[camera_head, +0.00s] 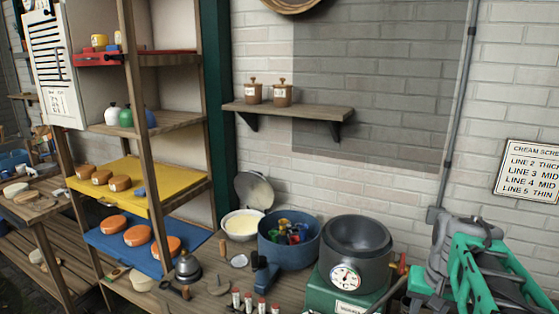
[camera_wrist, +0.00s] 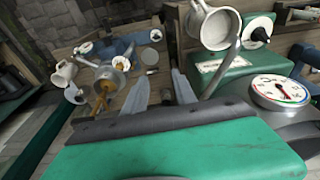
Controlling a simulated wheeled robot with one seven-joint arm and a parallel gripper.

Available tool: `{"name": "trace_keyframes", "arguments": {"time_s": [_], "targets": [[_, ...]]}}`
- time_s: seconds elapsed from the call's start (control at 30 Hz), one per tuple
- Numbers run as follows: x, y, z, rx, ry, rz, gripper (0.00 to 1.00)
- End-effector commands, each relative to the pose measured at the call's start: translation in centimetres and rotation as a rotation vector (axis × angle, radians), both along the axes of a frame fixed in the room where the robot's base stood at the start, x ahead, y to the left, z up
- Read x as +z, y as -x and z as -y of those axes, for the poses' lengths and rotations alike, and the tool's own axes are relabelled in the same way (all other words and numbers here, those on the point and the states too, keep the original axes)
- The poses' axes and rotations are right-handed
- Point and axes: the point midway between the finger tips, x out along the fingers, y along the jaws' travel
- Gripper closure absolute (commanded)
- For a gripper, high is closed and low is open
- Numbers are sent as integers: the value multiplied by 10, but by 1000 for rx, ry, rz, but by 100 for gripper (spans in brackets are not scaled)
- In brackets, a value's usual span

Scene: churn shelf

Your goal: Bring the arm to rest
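My gripper (camera_wrist: 160,84) shows in the wrist view as two grey fingers standing apart, with nothing visible between them. It is open and empty. A green housing fills the lower part of that view. In the head view my green and grey arm stands at the lower right, beside the dark pot (camera_head: 357,250) with a round dial. The arm is bent, and the fingers cannot be made out there. The dial (camera_wrist: 279,91) also shows at the right of the wrist view, close to the gripper housing.
A blue tub (camera_head: 288,245) of coloured items and a cream-filled bowl (camera_head: 241,226) stand on the bench. A wall shelf (camera_head: 290,109) holds two brown jars. A shelf rack with a yellow tray (camera_head: 150,187) stands left. A pale metal pitcher (camera_wrist: 213,28) is near the fingers.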

Motion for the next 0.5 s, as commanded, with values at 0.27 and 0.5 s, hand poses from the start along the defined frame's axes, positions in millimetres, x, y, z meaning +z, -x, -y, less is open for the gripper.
{"name": "trace_keyframes", "arguments": {"time_s": [0.27, 0.5], "targets": [[-56, 68, -77, 136, 15, 16, 67], [-34, 94, -149, 353, 41, 133, 67]]}}
